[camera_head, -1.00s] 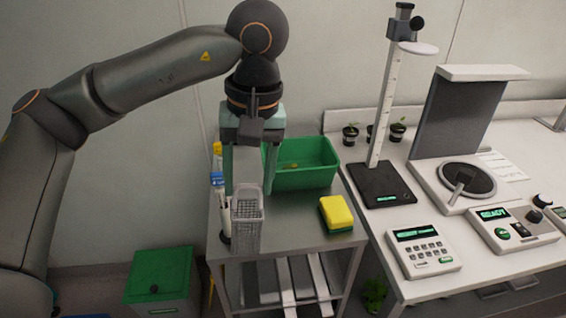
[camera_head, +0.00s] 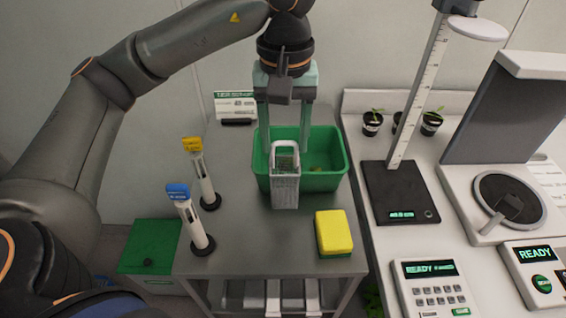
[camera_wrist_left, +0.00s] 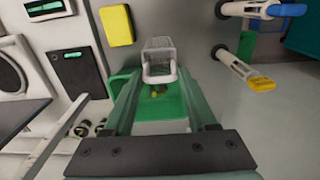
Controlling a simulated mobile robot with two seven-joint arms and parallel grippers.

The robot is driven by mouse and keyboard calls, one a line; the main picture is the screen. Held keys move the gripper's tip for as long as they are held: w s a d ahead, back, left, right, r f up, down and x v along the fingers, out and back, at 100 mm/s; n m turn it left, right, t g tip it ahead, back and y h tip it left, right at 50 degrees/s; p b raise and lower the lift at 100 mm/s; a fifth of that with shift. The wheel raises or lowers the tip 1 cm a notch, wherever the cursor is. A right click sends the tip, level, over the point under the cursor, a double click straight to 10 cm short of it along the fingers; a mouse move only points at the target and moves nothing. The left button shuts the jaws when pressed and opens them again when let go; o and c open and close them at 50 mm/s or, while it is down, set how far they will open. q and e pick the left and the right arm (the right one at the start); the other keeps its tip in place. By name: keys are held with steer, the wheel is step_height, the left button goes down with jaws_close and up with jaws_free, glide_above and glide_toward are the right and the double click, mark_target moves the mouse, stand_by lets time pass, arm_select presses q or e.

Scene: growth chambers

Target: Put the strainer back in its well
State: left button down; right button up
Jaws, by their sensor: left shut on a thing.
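The strainer (camera_head: 285,190) is a light grey mesh basket with a loop handle at its top. My left gripper (camera_head: 285,152) points down and is shut on the handle. The strainer hangs upright over the grey cart top, in front of the green tub's near wall as seen from my head. I cannot tell its exact height. In the left wrist view the strainer (camera_wrist_left: 159,45) sits between the fingertips (camera_wrist_left: 158,76), with the tub behind it. I cannot make out a well for it in these views. My right gripper is not in view.
The green tub (camera_head: 330,181) stands on the grey cart (camera_head: 235,235). A yellow sponge (camera_head: 334,232) lies at the front right. Blue-topped (camera_head: 190,220) and yellow-topped (camera_head: 201,175) tools stand upright left. A white bench with a ruler stand (camera_head: 400,192) and instruments is at right.

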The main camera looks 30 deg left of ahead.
mark_target(285, 165)
arm_select(q)
steer(key=shift+f, duration=3.3)
steer(key=shift+f, duration=0.2)
steer(key=shift+c, duration=1)
jaws_free()
steer(key=shift+r, duration=0.15)
